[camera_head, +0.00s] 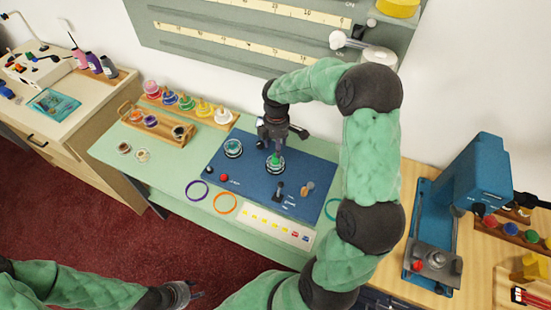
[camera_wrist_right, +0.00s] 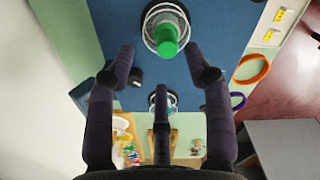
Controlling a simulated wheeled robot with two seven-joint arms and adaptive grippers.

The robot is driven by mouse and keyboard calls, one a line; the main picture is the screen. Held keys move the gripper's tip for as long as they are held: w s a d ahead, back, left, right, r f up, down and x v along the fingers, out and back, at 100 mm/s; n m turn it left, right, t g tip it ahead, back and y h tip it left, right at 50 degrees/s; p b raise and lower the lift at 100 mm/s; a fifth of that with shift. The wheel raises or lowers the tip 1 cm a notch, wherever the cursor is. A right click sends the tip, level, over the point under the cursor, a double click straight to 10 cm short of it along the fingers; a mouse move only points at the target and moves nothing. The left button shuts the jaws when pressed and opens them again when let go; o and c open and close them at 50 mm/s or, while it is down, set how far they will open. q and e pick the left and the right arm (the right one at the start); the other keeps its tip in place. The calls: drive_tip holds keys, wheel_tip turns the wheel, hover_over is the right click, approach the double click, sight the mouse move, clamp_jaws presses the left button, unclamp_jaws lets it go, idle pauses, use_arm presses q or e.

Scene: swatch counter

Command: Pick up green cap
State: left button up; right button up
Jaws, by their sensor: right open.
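The green cap (camera_head: 275,159) sits on top of a clear round jar on the blue mat (camera_head: 228,181). The cap (camera_wrist_right: 166,40) shows near the top of the right wrist view, just beyond my fingertips. My right gripper (camera_head: 273,140) is directly above the cap, pointing down. Its fingers (camera_wrist_right: 161,65) are spread open and empty, and no contact with the cap shows. My left gripper (camera_head: 190,292) is low at the bottom left of the head view, away from the counter. Its fingertips look apart, with nothing between them.
A second clear jar (camera_head: 233,148) stands left of the capped one. A purple ring (camera_head: 197,191) and an orange ring (camera_head: 225,204) lie near the mat's front edge. A wooden caddy (camera_head: 158,125) stands left. A blue press (camera_head: 465,190) stands on the right counter.

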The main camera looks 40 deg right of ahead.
sight(275, 158)
drive_tip(key=f, duration=0.1)
drive_tip(key=f+b, duration=0.1)
drive_tip(key=f, duration=0.2)
drive_tip(key=shift+s+a+f, duration=0.25)
drive_tip(key=shift+s+f, duration=0.05)
drive_tip(key=shift+f+b, duration=0.3)
drive_tip(key=shift+f, duration=0.1)
drive_tip(key=c, duration=0.8)
